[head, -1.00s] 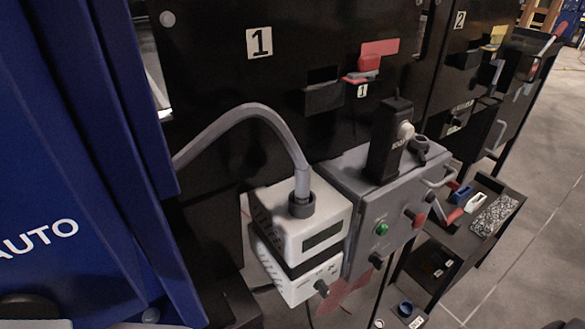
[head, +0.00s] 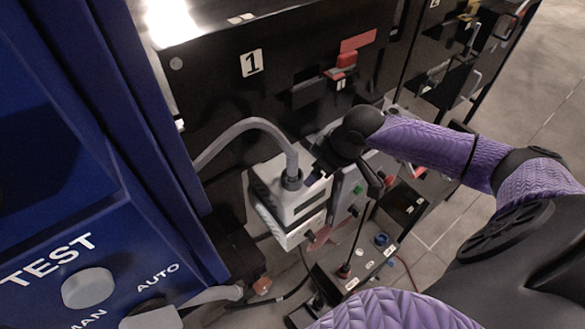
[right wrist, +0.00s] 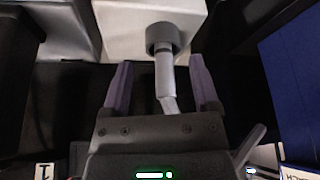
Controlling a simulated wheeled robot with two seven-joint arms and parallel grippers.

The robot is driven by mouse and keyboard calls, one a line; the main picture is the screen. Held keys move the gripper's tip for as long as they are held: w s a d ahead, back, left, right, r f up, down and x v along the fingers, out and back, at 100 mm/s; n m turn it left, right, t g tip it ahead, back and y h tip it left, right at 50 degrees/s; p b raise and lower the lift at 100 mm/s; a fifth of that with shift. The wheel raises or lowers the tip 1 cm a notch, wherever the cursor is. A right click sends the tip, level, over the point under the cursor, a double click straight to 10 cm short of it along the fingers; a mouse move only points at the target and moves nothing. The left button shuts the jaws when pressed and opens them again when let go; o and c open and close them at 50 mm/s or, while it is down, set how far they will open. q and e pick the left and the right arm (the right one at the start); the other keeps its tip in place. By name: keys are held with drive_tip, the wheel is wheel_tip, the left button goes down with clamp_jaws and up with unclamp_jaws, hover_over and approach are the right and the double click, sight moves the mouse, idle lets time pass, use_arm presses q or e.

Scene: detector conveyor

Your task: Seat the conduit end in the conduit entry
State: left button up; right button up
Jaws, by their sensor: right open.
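A grey conduit (head: 245,125) arches down to a white box (head: 268,172). Its lower end meets the dark round collar of the conduit entry (head: 291,180) on the box top. Whether it is fully seated I cannot tell. My right gripper (head: 314,177) is beside the collar, on its right. In the right wrist view my right gripper (right wrist: 160,62) is open, its two purple fingers on either side of the conduit (right wrist: 166,82), with gaps on both sides. The dark collar (right wrist: 161,38) shows just beyond the fingertips. My left gripper is not in view.
A blue cabinet with a TEST panel (head: 85,240) stands close on the left. A grey control box (head: 346,190) stands right of the white box, partly behind my arm.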

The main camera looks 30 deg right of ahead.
sight(294, 156)
drive_tip(key=shift+w+a, duration=0.25)
drive_tip(key=shift+w, duration=0.35)
drive_tip(key=shift+w+a, duration=0.25)
drive_tip(key=shift+w, duration=0.35)
drive_tip(key=w, duration=0.1)
drive_tip(key=w+a, duration=0.1)
drive_tip(key=w, duration=0.1)
drive_tip(key=shift+w+a, duration=0.1)
drive_tip(key=shift+a, duration=0.1)
drive_tip(key=b+x, duration=0.1)
drive_tip(key=x, duration=0.2)
drive_tip(key=shift+d, duration=0.1)
clamp_jaws()
